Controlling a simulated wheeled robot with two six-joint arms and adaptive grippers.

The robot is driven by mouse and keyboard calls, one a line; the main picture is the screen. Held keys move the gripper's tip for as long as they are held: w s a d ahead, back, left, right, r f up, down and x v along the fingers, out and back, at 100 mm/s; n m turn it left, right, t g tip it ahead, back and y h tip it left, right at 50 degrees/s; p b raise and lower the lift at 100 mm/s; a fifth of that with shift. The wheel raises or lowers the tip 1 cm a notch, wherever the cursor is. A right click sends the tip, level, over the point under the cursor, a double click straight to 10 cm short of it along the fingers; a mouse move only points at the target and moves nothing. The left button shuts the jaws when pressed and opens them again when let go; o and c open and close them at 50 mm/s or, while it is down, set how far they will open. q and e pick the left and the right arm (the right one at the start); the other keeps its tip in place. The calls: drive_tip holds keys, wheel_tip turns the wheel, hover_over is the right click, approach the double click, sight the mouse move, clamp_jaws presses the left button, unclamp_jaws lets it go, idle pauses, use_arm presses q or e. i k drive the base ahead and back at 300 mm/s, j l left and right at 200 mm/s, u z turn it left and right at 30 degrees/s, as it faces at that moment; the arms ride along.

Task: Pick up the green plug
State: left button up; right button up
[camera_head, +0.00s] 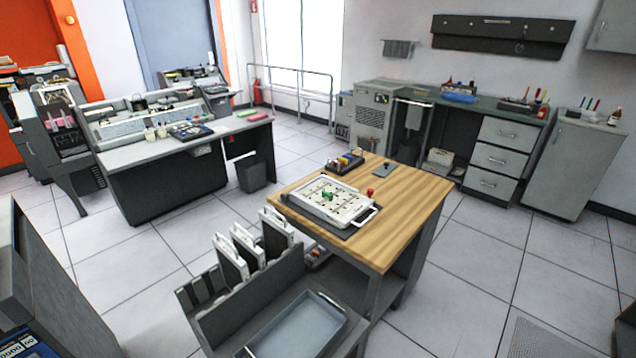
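A small green plug (327,196) is on the white plugboard panel (345,216), which lies on the wooden-topped table (412,196) in the middle of the view. Whether the plug is seated in a hole or lies loose is too small to tell. The panel has a handle at its right end. Neither of my grippers shows in the head view.
A red knob-like piece (370,191) and a dark holder with coloured pieces (345,163) are on the same table. A rack with white-handled panels (240,258) and a grey tray (296,326) stand in front. Open tiled floor (470,268) lies to the right.

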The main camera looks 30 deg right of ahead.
sight(325, 193)
drive_tip(key=i+l, duration=0.15)
drive_tip(key=l, duration=0.5)
drive_tip(key=i+l+u, duration=0.1)
drive_tip(key=l, duration=0.5)
drive_tip(key=i+l, duration=0.15)
drive_tip(key=l, duration=0.5)
drive_tip(key=i+l, duration=0.1)
drive_tip(key=l, duration=0.55)
drive_tip(key=i+l+u, duration=0.1)
drive_tip(key=l, duration=0.55)
drive_tip(key=i+l, duration=0.1)
drive_tip(key=l, duration=0.55)
drive_tip(key=u, duration=0.05)
